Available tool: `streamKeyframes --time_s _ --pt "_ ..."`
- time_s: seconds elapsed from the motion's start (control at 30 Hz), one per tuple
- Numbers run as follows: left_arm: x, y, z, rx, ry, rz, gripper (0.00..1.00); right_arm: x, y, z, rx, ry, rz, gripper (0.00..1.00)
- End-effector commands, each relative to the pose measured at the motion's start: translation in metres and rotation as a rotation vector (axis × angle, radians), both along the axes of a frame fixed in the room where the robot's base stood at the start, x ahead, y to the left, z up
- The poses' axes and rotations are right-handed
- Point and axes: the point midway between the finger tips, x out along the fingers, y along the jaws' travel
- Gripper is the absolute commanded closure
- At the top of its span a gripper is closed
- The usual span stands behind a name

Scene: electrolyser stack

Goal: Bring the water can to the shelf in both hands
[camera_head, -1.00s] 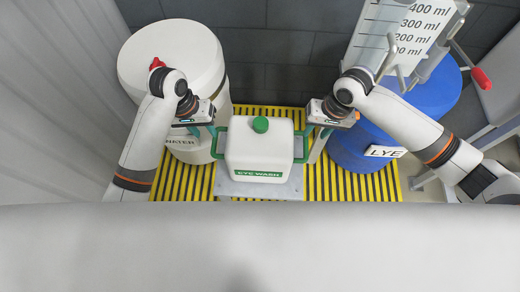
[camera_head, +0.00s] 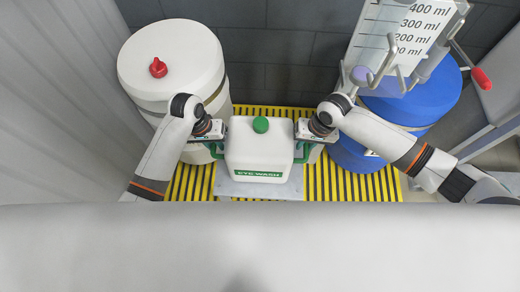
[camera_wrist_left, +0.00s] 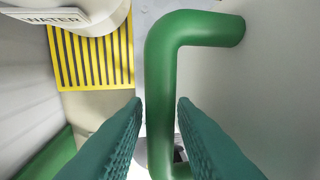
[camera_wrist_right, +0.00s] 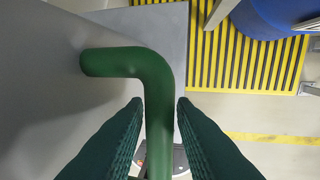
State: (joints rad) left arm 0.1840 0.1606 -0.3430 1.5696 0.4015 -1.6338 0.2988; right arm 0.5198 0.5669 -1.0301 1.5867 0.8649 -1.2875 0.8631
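A white can (camera_head: 259,150) with a green cap and an "EYE WASH" label stands upright on a grey plate (camera_head: 229,188) in the head view. It has a green handle on each side. My left gripper (camera_head: 214,148) is at its left handle (camera_wrist_left: 162,80); in the left wrist view the open fingers lie on both sides of the handle bar. My right gripper (camera_head: 303,149) is at the right handle (camera_wrist_right: 158,90), with open fingers on both sides of that bar and slim gaps. No shelf can be made out clearly.
A white drum (camera_head: 172,58) with a red cap stands at left, and a blue drum (camera_head: 428,102) at right. A measuring panel (camera_head: 400,35) with hooks hangs above the blue drum. Yellow grating (camera_head: 330,185) lies around the plate. A dark tiled wall is behind.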

Motion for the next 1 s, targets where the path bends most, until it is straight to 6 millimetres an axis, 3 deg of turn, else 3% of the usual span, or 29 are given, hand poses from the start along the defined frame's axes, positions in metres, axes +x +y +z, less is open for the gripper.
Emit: streamKeyframes --time_s 0.03,0.13,1.0 --pt "0.0001 -0.0001 0.0001 0.000 0.000 0.000 0.84 0.0000 0.0001 0.0001 0.000 0.000 0.000 0.85" --pt "0.0001 -0.0001 0.0002 0.000 0.000 0.000 1.00 0.0001 0.0000 0.0002 0.000 0.000 0.000 1.00" --pt "0.0006 0.0006 0.0007 0.001 -0.001 0.001 1.00 0.0005 -0.0006 0.0006 -0.001 -0.001 -0.001 1.00"
